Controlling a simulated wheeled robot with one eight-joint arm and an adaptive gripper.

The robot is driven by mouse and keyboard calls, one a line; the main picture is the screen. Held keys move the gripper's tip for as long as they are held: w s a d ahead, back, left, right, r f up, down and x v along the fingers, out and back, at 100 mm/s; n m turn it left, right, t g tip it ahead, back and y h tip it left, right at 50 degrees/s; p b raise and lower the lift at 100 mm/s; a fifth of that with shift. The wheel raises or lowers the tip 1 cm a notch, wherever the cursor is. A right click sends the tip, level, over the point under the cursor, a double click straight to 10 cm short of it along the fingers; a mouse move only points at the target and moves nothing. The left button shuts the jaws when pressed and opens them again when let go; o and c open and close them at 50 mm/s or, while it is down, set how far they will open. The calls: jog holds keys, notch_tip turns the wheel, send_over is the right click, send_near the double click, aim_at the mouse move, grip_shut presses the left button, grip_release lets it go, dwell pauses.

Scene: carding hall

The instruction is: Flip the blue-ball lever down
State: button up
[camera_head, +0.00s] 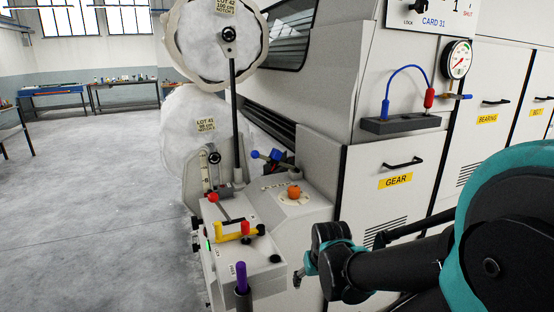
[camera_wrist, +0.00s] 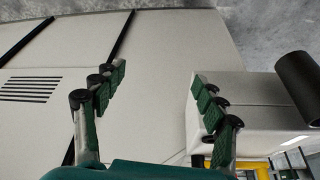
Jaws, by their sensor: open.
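A lever with blue ends (camera_head: 276,155) stands at the back of the machine's control end, behind the orange knob (camera_head: 294,191). A second, smaller blue end shows just left of it, and dark parts show behind; its exact tilt is hard to tell. My gripper (camera_head: 308,268) is low on the right of the control box, in front of the cabinet and well apart from the blue-ended lever. In the wrist view my gripper (camera_wrist: 158,75) has its two fingers spread wide with nothing between them. The blue-ended lever is not visible there.
The control box (camera_head: 265,279) carries a red-ball lever (camera_head: 226,193), yellow, red and purple handles, and black knobs. A purple-topped post (camera_head: 242,278) stands in front. The GEAR cabinet (camera_head: 390,195) is behind my arm. Open floor (camera_head: 100,200) lies left.

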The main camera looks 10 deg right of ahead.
jog(key=shift+w+d, duration=0.25)
jog(key=shift+d, duration=0.1)
